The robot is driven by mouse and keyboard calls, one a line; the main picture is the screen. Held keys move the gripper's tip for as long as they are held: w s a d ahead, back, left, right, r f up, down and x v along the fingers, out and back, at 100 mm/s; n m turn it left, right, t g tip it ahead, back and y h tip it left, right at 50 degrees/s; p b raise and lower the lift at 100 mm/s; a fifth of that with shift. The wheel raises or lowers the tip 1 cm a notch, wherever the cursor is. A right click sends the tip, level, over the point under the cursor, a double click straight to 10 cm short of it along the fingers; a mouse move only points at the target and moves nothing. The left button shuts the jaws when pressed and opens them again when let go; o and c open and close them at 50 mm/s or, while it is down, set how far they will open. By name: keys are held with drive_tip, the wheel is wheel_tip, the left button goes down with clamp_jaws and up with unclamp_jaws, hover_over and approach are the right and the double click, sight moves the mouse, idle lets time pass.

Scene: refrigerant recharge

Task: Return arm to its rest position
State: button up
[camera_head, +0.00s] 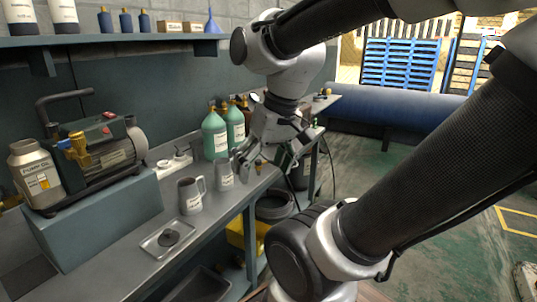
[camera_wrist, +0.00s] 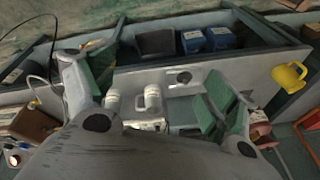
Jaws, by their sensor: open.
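My arm reaches across the right half of the head view, bent at the elbow. My gripper (camera_head: 262,165) hangs from it above the bench's right edge, close to the grey jugs and in front of the green bottles. In the wrist view, my gripper (camera_wrist: 168,78) shows its two green-padded fingers spread apart. I see nothing between them that they touch; the bench lies below.
The bench (camera_head: 125,222) holds a pump (camera_head: 100,150) on a blue block, a grey jug (camera_head: 190,195), a shallow tray (camera_head: 170,238) and green bottles (camera_head: 214,132). A shelf (camera_head: 110,38) runs above it. Open floor (camera_head: 450,235) lies to the right.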

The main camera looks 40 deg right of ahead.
drive_tip(key=shift+w+d+r+n+t+h, duration=0.1)
drive_tip(key=shift+d+r+n+t+h, duration=0.55)
drive_tip(key=shift+d+r, duration=0.35)
